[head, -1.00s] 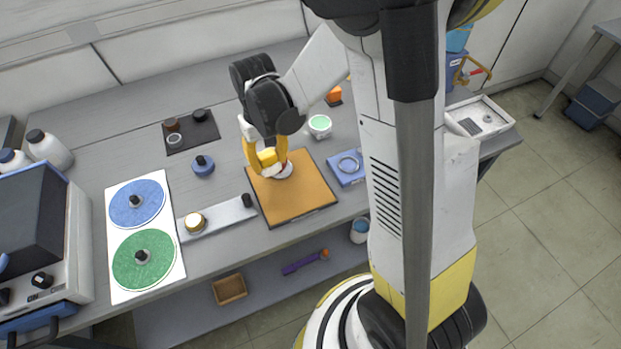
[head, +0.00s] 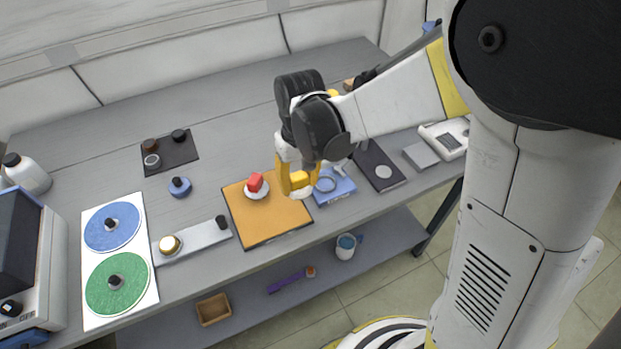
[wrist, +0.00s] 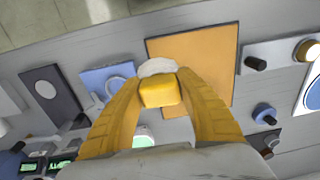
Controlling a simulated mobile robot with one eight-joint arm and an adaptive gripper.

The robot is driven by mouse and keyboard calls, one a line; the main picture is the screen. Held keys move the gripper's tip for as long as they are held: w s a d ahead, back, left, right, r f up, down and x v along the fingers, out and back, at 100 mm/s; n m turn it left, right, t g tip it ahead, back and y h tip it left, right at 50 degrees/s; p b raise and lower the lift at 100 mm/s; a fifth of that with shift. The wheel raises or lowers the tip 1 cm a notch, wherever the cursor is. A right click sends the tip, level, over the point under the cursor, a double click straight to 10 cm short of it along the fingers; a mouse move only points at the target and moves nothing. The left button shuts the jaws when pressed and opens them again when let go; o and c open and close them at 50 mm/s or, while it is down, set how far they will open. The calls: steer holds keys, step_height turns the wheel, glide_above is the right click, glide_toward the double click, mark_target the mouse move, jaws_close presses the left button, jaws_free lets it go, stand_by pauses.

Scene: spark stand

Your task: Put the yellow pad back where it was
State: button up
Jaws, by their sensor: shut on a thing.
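My gripper (head: 297,178) is shut on the yellow pad (head: 299,180), a yellow block with a white round base. In the wrist view the yellow pad (wrist: 159,92) sits between the fingers, its white base beyond it. It is held above the bench, around the right edge of the orange board (head: 270,218); its exact height is unclear. A red pad (head: 256,182) with a white base stands on the orange board, left of my gripper. A blue plate (head: 341,194) with a ring lies right of the board, partly behind the gripper.
A dark plate (head: 378,166) with a pale circle and a grey box (head: 421,155) lie farther right. A metal bar (head: 200,243) with knobs lies left of the board. A blue knob (head: 180,187) and a dark tray (head: 183,155) are behind it.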

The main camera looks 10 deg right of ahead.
mark_target(299, 175)
steer(key=shift+a+f+b, duration=0.1)
steer(key=shift+f+b, duration=0.25)
steer(key=shift+f, duration=0.2)
step_height(299, 175, down, 6)
steer(key=b, duration=0.4)
steer(key=shift+f+b, duration=0.55)
steer(key=shift+b, duration=0.1)
steer(key=o, duration=1.4)
steer(key=shift+c, duration=0.2)
steer(key=r, duration=1.2)
steer(key=shift+d+r, duration=0.1)
steer(key=shift+d, duration=0.2)
steer(key=s+d+r+m+t, duration=0.3)
steer(key=s+d+t, duration=0.4)
steer(key=s+d, duration=0.3)
steer(key=d, duration=0.2)
steer(key=shift+s+d+r+h, duration=0.3)
steer(key=shift+s+d+r, duration=0.1)
